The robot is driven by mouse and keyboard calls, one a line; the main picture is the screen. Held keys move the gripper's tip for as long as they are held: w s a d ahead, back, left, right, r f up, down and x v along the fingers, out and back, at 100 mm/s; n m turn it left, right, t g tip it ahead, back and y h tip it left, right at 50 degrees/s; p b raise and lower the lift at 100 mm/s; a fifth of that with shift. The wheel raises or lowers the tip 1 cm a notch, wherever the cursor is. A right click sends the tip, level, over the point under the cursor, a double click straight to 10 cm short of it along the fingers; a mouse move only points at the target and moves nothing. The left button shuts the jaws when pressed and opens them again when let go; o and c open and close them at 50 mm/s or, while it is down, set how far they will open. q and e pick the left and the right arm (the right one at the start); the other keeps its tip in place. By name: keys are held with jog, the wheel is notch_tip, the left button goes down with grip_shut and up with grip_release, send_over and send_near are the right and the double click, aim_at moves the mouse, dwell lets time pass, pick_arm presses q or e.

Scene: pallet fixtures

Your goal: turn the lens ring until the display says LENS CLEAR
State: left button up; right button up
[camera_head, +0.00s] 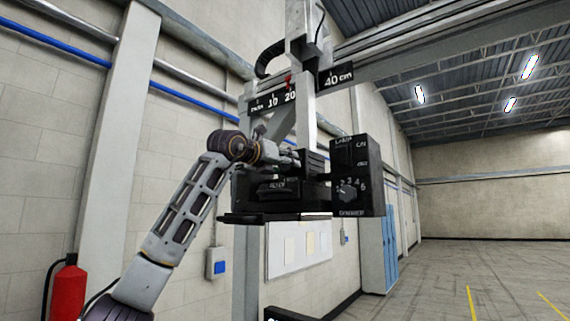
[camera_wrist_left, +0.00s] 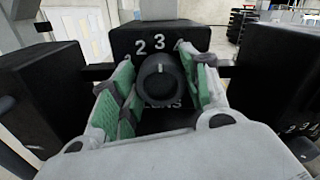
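In the left wrist view, a round dark lens ring (camera_wrist_left: 159,82) sits on a black box face. The figures 2, 3 and 4 stand above it and partly covered lettering, seemingly LENS, lies below. Its white mark points up towards 3. My left gripper (camera_wrist_left: 158,90) has its green-padded fingers on either side of the ring, seemingly with narrow gaps. In the head view my left gripper (camera_head: 288,158) reaches over the black fixture and its fingertips are hard to make out. My right gripper is not in view. No display text can be read.
A black box (camera_head: 355,160) with LAMP lettering and a DIMMER knob (camera_head: 347,191) stands right of the left gripper. A dark ledge (camera_head: 275,218) lies below. A column with a scale plate (camera_head: 335,76) rises above. In the wrist view, dark boxes flank the gripper closely.

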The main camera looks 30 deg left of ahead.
pick_arm(q)
jog(key=c, duration=0.5)
jog(key=shift+o, duration=0.2)
jog(key=shift+m+p, duration=0.3)
jog(key=shift+m, duration=0.1)
jog(key=shift+r+m+p, duration=0.1)
jog(key=shift+m+p, duration=0.6)
jog(key=shift+m, duration=0.4)
jog(key=shift+m+p, duration=0.65)
jog(key=shift+m, duration=0.75)
jog(key=o, duration=1)
